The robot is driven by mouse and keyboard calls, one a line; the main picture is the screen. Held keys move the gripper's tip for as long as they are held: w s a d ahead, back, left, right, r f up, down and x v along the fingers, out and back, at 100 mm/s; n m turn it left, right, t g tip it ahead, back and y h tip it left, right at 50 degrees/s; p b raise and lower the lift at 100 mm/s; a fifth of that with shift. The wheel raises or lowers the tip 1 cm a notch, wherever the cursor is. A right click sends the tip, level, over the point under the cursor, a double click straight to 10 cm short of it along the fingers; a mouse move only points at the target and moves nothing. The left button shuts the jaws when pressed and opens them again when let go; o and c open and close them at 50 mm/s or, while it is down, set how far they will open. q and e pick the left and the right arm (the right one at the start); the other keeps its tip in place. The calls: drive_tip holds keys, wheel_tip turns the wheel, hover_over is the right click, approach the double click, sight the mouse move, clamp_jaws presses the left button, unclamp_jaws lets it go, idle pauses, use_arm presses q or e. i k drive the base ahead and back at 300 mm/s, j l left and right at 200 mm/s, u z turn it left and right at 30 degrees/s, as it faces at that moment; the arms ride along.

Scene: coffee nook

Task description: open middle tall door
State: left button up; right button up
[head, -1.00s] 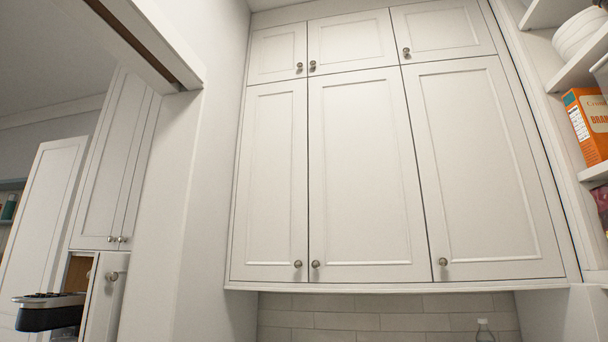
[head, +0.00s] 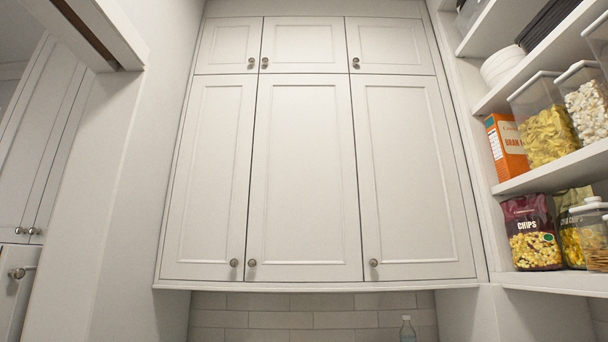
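The middle tall door (head: 304,175) is a white panelled door in the lower row of the wall cabinet, between the left tall door (head: 207,175) and the right tall door (head: 412,175). It is shut. Its round metal knob (head: 252,263) sits at its lower left corner, close to the left door's knob (head: 234,262). The right door's knob (head: 373,262) is at that door's lower left. All the tall doors are shut. Neither of my grippers shows in the head view.
Three small shut doors run above, including the upper middle one (head: 303,45). Open shelves (head: 555,167) on the right hold a cereal box (head: 507,147), chips bag (head: 532,232) and containers. A wall (head: 135,180) stands left. A bottle (head: 407,330) stands below the cabinet.

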sight(303, 225)
drive_tip(key=i+l+u, duration=0.1)
drive_tip(key=i, duration=0.3)
drive_tip(key=i+l, duration=0.35)
drive_tip(key=i+u, duration=0.05)
drive_tip(key=i, duration=0.05)
